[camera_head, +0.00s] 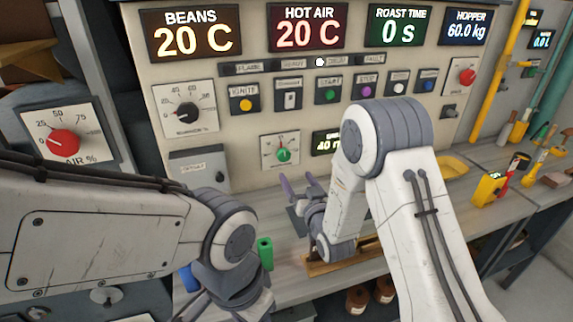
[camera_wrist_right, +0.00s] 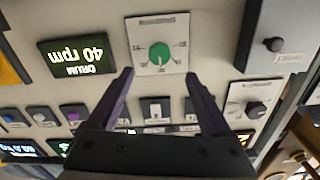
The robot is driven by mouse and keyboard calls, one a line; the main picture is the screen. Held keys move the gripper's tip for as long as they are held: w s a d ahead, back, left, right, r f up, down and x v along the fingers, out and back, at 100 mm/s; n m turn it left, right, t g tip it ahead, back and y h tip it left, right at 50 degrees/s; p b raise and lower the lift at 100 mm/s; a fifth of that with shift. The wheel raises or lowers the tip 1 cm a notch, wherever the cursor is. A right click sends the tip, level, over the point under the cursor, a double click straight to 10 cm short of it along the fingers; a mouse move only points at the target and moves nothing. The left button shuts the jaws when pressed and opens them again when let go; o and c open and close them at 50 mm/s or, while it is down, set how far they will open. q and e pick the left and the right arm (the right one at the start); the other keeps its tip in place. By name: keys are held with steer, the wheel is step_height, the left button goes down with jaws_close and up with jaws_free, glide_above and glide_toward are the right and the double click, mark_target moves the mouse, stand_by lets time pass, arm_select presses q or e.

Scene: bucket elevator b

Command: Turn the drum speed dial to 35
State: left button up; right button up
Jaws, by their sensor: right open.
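The drum speed dial is a green knob (camera_head: 283,154) on a white scale plate low on the panel. It also shows in the right wrist view (camera_wrist_right: 160,54), upside down. The drum display (camera_wrist_right: 78,55) beside it reads 40 rpm; in the head view my right arm partly hides it. My right gripper (camera_head: 298,184) is open, just below and in front of the dial, touching nothing. In the right wrist view its fingertips (camera_wrist_right: 159,75) stand apart on either side of the knob, short of it. My left gripper (camera_head: 248,298) hangs low at the bottom edge, its fingers unclear.
A black-knob dial (camera_head: 188,113), a button row with a green button (camera_head: 329,96), and a grey box (camera_head: 199,166) surround the dial. A red air dial (camera_head: 63,142) is at left. A green cylinder (camera_head: 265,252) stands on the bench near my left arm.

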mark_target(285, 157)
steer(key=p+x, duration=0.3)
steer(key=x, duration=0.6)
steer(key=shift+w, duration=0.1)
steer(key=shift+w+a, duration=0.2)
steer(key=shift+w, duration=0.3)
jaws_close()
steer(key=shift+f+n+b, duration=0.15)
steer(key=shift+n+b, duration=0.35)
steer(key=shift+b, duration=0.3)
steer(key=n+b, duration=0.5)
steer(key=b, duration=0.2)
steer(key=shift+d+f, duration=0.1)
steer(key=n+b, duration=0.1)
steer(key=n, duration=0.1)
steer(key=n+b, duration=0.1)
steer(key=b, duration=0.1)
steer(key=shift+r+n, duration=0.25)
steer(key=shift+n, duration=0.15)
